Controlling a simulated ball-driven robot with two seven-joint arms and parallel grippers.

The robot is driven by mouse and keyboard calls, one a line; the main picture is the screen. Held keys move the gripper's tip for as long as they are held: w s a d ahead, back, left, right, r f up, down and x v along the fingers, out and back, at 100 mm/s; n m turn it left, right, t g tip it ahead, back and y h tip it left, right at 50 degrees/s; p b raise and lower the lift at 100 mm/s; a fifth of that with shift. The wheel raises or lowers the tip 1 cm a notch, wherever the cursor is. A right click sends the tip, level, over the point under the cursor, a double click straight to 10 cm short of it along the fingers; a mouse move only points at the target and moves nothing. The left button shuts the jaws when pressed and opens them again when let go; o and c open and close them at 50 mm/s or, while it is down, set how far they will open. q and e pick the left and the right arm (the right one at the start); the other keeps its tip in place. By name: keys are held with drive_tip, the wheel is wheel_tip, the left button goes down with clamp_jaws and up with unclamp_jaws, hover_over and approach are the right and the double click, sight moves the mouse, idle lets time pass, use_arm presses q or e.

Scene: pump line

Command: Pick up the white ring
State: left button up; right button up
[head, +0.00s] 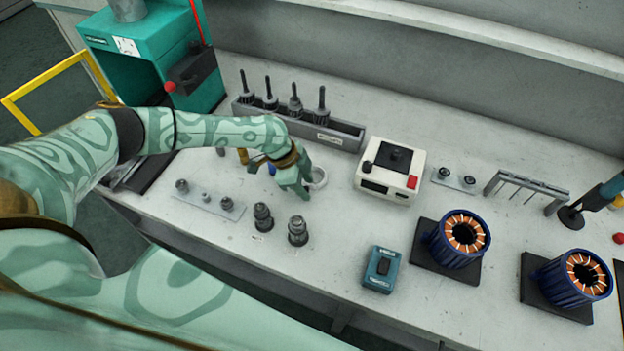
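The white ring (319,178) lies on the grey workbench, left of the white box with the red button. Its left part is hidden behind my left gripper (306,187). That gripper points down at the ring's near left side. Its fingers are small and partly overlapped by the hand, so I cannot tell whether they are open, shut or touching the ring. My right gripper is not in view.
A grey rack (345,138) with upright tools stands behind the ring. The white box (390,172) is to its right. Two dark metal fittings (297,231) stand in front. A teal device (382,269) and blue-cased coils (457,240) are further right.

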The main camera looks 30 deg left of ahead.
use_arm(q)
drive_tip(key=c, duration=0.4)
drive_tip(key=shift+c, duration=0.2)
drive_tip(key=shift+r, duration=0.1)
drive_tip(key=shift+r, duration=0.25)
wheel_tip(320, 180, up, 3)
drive_tip(key=shift+w+f+p, duration=0.1)
drive_tip(key=shift+p, duration=0.5)
drive_tip(key=s+d+r+p, duration=0.1)
drive_tip(key=s+r, duration=0.2)
drive_tip(key=s, duration=0.1)
drive_tip(key=s+d+r+p, duration=0.1)
drive_tip(key=s+r+p, duration=0.1)
drive_tip(key=s, duration=0.3)
drive_tip(key=s+d+r+p, duration=0.2)
drive_tip(key=s+r, duration=0.2)
drive_tip(key=shift+s+d+r, duration=0.1)
drive_tip(key=shift+s+r, duration=0.15)
drive_tip(key=shift+s, duration=0.05)
drive_tip(key=shift+o, duration=0.4)
